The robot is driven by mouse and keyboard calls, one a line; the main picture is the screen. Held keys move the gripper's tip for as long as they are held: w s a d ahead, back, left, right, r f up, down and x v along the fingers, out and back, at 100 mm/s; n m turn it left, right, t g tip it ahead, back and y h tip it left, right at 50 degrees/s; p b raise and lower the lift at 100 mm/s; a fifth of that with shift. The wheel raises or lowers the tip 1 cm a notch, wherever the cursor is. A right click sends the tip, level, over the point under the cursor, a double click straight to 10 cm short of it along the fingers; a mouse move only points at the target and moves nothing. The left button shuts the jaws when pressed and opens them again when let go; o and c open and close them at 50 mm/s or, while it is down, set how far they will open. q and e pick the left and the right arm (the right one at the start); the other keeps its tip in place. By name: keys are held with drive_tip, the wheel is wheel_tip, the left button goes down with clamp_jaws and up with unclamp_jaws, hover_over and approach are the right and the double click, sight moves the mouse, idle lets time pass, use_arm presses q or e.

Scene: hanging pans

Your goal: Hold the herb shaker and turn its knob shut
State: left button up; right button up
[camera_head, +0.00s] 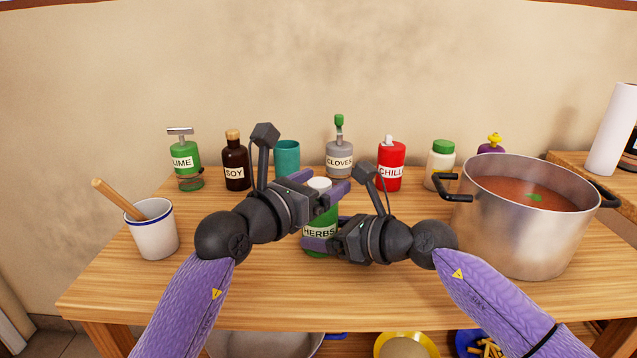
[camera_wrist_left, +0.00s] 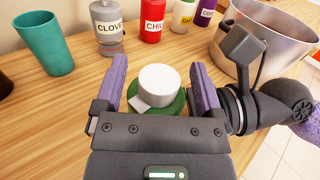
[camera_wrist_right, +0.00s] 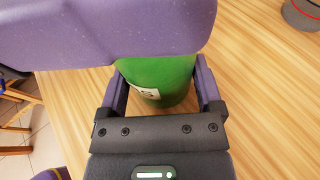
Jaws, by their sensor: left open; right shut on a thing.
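The herb shaker (camera_head: 319,232) is a green cylinder with a HERBS label, standing upright on the wooden table. Its white knob (camera_wrist_left: 160,79) has a tab pointing down-left in the left wrist view. My right gripper (camera_head: 322,240) is shut on the shaker's green body (camera_wrist_right: 165,75), low on its sides. My left gripper (camera_head: 328,186) is open at the top of the shaker, its fingers (camera_wrist_left: 161,85) on either side of the knob with a gap on both sides. The left gripper hides part of the shaker's top in the head view.
Behind stand the lime bottle (camera_head: 185,160), soy bottle (camera_head: 236,172), teal cup (camera_head: 287,158), cloves bottle (camera_head: 339,160) and red chili bottle (camera_head: 391,170). A large soup pot (camera_head: 520,235) stands right, a white mug (camera_head: 153,240) left. The front of the table is clear.

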use_arm(q)
drive_tip(key=shift+c, duration=0.4)
clamp_jaws()
drive_tip(key=shift+m+g+h, duration=0.9)
drive_tip(key=shift+g+h, duration=0.1)
drive_tip(key=shift+o, duration=0.4)
unclamp_jaws()
drive_tip(key=v, duration=1.2)
